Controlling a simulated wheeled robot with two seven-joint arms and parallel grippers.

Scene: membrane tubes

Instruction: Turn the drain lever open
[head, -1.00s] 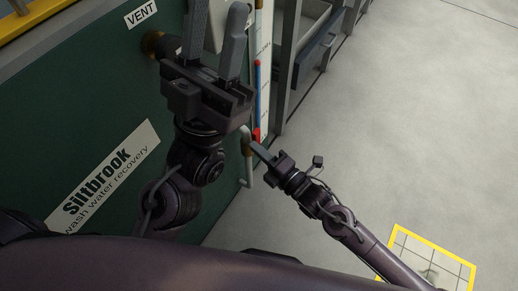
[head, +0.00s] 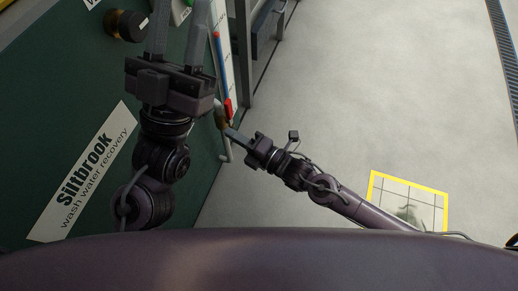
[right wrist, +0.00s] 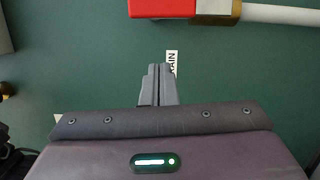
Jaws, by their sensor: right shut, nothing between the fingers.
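The red drain lever (head: 228,108) is on the right end of the green panel in the head view, by a brass valve and a pale pipe (head: 225,152). In the right wrist view, the red lever (right wrist: 162,8) is cut off by the top edge, joined to the brass valve body (right wrist: 215,10). My right gripper (head: 232,133) is just below the lever in the head view. Its fingers (right wrist: 160,70) are shut and empty, apart from the lever, over a partly hidden DRAIN label (right wrist: 172,60). My left gripper (head: 184,25) is raised in front of the panel, its fingers apart and empty.
The green panel (head: 60,120) carries a Siltbrook sign (head: 85,175) and a dark knob with brass (head: 127,25). A blue upright strip (head: 220,65) stands above the lever. Grey frame posts (head: 245,60) are to its right. Open floor (head: 350,90) lies right, with a yellow-edged grid (head: 408,205).

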